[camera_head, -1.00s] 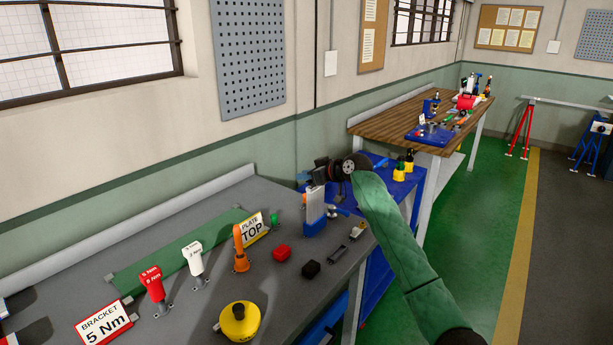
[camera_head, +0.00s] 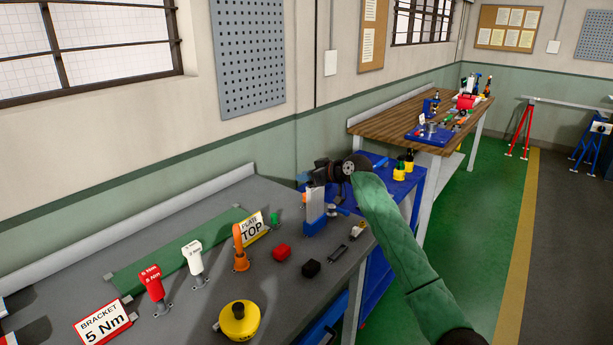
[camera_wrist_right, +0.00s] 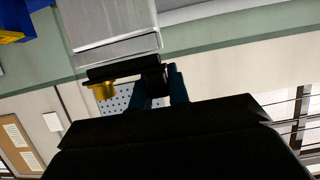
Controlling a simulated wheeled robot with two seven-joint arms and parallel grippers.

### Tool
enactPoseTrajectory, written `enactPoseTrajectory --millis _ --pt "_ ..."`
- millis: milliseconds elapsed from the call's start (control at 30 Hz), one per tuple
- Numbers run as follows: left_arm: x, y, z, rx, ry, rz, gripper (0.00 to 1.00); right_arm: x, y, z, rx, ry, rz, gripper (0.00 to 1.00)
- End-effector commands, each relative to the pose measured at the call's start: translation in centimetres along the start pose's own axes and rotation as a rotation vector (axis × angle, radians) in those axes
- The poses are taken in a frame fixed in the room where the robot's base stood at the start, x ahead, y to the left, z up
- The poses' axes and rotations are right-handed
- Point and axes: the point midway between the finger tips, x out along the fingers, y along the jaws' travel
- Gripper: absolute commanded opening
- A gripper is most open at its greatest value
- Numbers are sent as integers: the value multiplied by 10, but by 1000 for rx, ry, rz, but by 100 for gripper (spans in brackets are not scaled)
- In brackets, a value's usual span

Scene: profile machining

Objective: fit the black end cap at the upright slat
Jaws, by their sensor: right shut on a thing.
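The upright slat (camera_head: 315,202) is a pale grey bar standing in a blue holder (camera_head: 314,226) on the grey bench. My right gripper (camera_head: 313,180) is at the top of the slat, its arm reaching in from the right. In the right wrist view the gripper (camera_wrist_right: 158,86) has blue fingers closed on a small black piece, the black end cap (camera_wrist_right: 152,77). The cap lies at the end of the slat (camera_wrist_right: 112,28); I cannot tell whether it is seated. My left gripper is not in view.
An orange-handled tool (camera_head: 240,252) and a PLATE TOP sign (camera_head: 252,228) stand to the left.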

Motion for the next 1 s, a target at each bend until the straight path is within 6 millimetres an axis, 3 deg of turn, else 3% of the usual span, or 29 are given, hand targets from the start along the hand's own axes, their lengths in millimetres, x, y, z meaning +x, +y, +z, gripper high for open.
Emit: enactPoseTrajectory --millis 867,900,1000 --pt "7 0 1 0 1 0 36 6 0 14 1 -2 0 0" --pt "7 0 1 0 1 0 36 6 0 15 1 -2 0 25" --pt "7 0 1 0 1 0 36 6 0 14 1 -1 0 43"
